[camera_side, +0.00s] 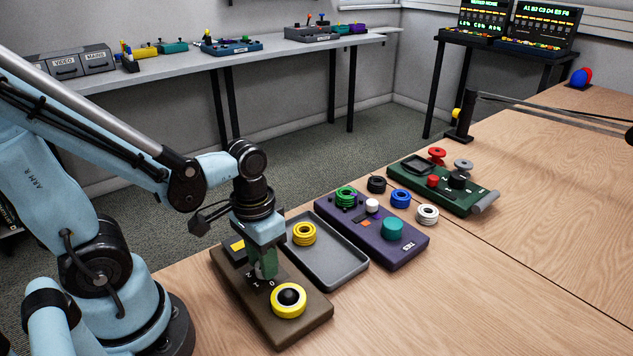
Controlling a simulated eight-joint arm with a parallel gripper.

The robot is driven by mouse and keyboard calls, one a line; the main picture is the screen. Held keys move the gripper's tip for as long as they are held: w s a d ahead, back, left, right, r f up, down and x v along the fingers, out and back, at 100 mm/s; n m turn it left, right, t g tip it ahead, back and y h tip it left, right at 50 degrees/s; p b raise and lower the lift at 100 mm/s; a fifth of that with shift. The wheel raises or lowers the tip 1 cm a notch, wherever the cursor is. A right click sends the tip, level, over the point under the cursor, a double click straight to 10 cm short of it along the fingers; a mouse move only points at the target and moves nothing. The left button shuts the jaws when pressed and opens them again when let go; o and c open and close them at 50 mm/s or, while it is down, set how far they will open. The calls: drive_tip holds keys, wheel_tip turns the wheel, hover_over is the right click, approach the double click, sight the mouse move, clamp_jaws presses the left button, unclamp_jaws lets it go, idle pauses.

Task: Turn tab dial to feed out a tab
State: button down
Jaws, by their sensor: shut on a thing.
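A brown box (305,327) lies on the wooden table near the front. It has a yellow ring with a black domed button (289,298), a yellow patch (238,246) at its far end, and pale letters in its middle. My gripper (265,268) points down over the middle of this box, beside the letters. It is shut on a dark green piece there, which I take to be the tab dial. My gripper largely hides the piece, so its shape and turn cannot be told. No loose tab shows clearly.
A grey tray (335,272) with yellow cable coils (304,233) adjoins the brown box. Beyond stand a purple box (405,255) with a teal knob (391,228), loose coils (428,214), and a green box (452,203) with red and grey spools.

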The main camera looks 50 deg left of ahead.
drive_tip(key=shift+m, duration=0.6)
drive_tip(key=c, duration=0.8)
unclamp_jaws()
drive_tip(key=shift+r, duration=0.15)
drive_tip(key=shift+a+r, duration=0.15)
drive_tip(key=shift+r, duration=2.8)
drive_tip(key=shift+a+r, duration=0.1)
drive_tip(key=shift+r, duration=2.85)
drive_tip(key=shift+w+f, duration=0.1)
drive_tip(key=shift+w, duration=0.05)
